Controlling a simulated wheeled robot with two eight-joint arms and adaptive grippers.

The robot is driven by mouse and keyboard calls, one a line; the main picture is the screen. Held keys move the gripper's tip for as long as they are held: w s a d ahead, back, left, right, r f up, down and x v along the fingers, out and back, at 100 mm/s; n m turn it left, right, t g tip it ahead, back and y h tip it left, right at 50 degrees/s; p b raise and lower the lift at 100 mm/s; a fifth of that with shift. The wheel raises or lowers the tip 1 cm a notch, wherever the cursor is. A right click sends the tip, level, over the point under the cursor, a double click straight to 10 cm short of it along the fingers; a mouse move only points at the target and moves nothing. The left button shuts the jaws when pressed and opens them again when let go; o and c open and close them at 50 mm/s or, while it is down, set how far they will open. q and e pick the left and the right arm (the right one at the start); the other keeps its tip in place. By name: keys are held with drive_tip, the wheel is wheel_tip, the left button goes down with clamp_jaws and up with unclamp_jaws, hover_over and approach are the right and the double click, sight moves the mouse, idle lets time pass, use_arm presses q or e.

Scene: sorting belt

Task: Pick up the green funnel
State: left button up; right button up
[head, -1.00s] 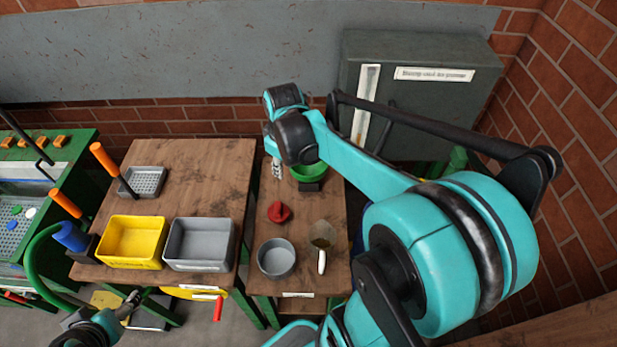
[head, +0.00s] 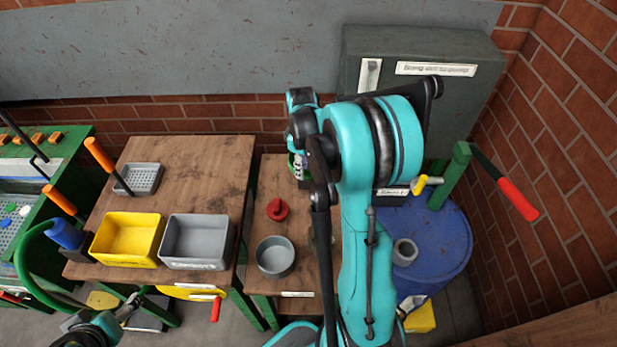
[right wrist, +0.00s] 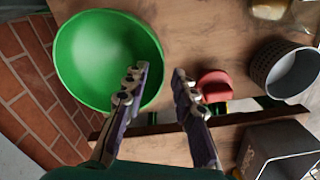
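The green funnel (right wrist: 97,55) is a wide, round bowl shape at the left of the right wrist view. In the head view only a sliver of its green edge (head: 291,166) shows beside my right arm, at the far end of the small table. My right gripper (right wrist: 158,78) is open, with nothing between its fingers. In the wrist view one finger overlaps the funnel's right rim and the other is beyond it; contact cannot be told. My left gripper (head: 132,302) is low at the left, away from the funnel, its opening unclear.
A red object (head: 277,209) and a grey round container (head: 275,256) stand on the small table (head: 262,188). Yellow (head: 128,240) and grey (head: 198,242) bins are on the left table. A blue barrel (head: 440,245) is right of my arm; a grey cabinet stands behind.

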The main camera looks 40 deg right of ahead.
drive_tip(key=shift+f, duration=0.75)
drive_tip(key=shift+r, duration=0.1)
drive_tip(key=shift+c, duration=0.9)
clamp_jaws()
drive_tip(key=shift+r, duration=0.15)
wheel_tip(320, 180, up, 10)
drive_tip(key=p, duration=0.3)
drive_tip(key=shift+p, duration=0.3)
